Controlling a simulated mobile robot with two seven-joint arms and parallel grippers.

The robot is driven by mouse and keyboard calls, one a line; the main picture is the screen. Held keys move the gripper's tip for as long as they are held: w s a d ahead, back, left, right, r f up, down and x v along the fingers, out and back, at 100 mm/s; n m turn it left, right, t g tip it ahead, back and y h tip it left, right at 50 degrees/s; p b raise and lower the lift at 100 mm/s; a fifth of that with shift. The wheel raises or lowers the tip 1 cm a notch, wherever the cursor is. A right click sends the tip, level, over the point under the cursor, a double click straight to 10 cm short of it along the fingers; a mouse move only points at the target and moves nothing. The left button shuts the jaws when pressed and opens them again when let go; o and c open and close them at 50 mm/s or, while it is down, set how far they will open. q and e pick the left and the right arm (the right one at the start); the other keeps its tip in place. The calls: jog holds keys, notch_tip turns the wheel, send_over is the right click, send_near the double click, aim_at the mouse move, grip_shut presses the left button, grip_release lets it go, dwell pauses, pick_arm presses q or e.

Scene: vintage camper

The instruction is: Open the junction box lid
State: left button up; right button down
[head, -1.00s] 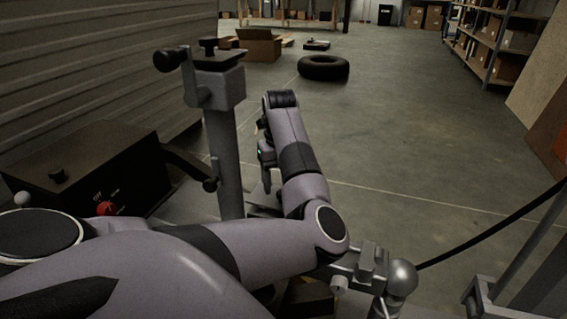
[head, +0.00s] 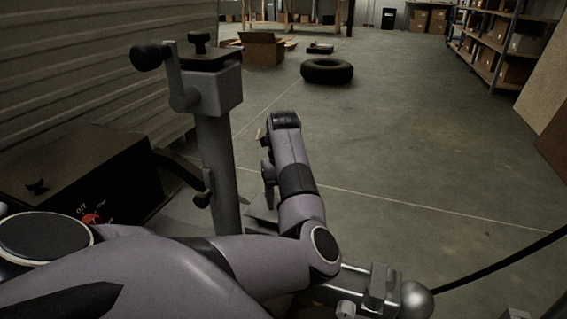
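A black box (head: 78,172) with a dark knob on top and a red rotary switch (head: 92,218) marked "Off" is at the left. I cannot tell whether it is the junction box; no other box with a clear lid shows nearby. My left arm comes in from the left, bends at the elbow and reaches forward past the grey jack post. My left gripper (head: 268,190) points down just right of the post, apart from the black box. Its fingers are small and dark, so their opening is unclear.
A grey jack post (head: 216,150) with a crank handle (head: 148,57) stands between the black box and my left forearm. A metal coupler (head: 378,285) is at the bottom right. A tire (head: 327,71) and cardboard box (head: 262,50) lie farther back.

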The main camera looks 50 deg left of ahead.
pick_arm(q)
jog(key=shift+f, duration=0.5)
pick_arm(e)
jog(key=shift+d+r, duration=0.1)
pick_arm(q)
grip_shut()
jog(key=shift+w+a+r, duration=0.1)
jog(key=shift+w+r, duration=0.1)
jog(key=shift+r, duration=0.1)
